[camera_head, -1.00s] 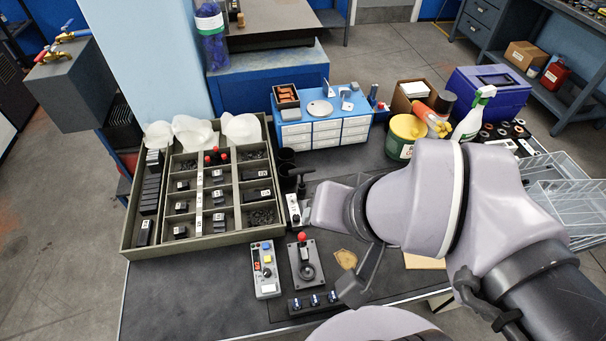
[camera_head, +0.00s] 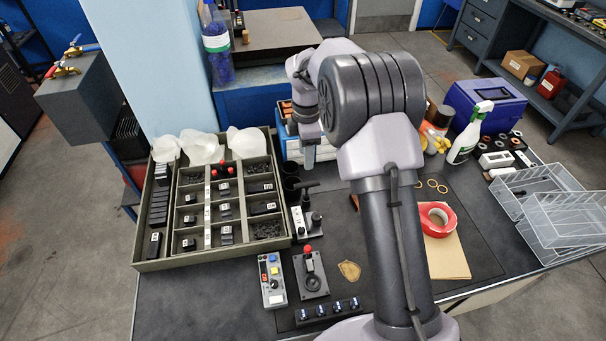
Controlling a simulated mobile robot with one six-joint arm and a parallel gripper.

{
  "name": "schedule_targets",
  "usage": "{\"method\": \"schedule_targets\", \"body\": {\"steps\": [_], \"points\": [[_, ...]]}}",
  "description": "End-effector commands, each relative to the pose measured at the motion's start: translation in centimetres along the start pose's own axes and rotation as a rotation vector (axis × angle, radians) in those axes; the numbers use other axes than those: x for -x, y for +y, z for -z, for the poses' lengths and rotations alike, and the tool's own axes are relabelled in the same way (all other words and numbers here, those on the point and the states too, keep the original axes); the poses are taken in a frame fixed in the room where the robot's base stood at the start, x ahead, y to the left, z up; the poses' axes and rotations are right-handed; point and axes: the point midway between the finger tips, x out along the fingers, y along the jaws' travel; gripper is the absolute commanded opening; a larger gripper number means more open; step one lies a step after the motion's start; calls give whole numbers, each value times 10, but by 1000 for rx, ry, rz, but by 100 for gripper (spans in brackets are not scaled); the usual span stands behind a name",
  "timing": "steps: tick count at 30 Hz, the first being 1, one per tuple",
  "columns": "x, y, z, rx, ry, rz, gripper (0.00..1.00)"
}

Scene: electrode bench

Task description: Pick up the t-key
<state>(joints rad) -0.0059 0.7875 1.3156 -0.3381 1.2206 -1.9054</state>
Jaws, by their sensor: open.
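The black t-key (camera_head: 305,190) stands upright at the right side of the compartment tray, its crossbar on top. Its lower end is close to a small pale block with a black knob (camera_head: 299,220); I cannot tell how it is seated. My gripper (camera_head: 308,155) hangs above and behind the t-key, in front of the blue drawer cabinet, pointing down. It is open and appears empty, apart from the t-key. My arm hides part of its body and the bench to its right.
The compartment tray (camera_head: 140,258) lies to the left. A control box (camera_head: 270,280), a joystick box (camera_head: 311,277) and a switch strip (camera_head: 328,312) lie in front. Dark cups (camera_head: 291,187) stand beside the t-key. Red tape (camera_head: 437,218) and a spray bottle (camera_head: 469,135) are right.

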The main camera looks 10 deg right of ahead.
Motion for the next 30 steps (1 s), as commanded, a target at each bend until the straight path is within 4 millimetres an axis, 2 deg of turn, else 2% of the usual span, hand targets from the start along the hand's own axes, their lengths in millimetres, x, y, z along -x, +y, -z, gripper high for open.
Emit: {"method": "schedule_targets", "body": {"steps": [1, 3, 9, 17, 23, 29, 30], "points": [[-18, -1, 0, 0, 1, 4, 44], [-42, -1, 0, -1, 1, 4, 44], [-96, -1, 0, -3, 1, 2, 44], [-123, -1, -1, -5, 1, 1, 44], [-163, 0, -2, -5, 2, 2, 44], [-162, 0, -2, -5, 1, -1, 44], [-162, 0, -2, -5, 1, -1, 40]]}}
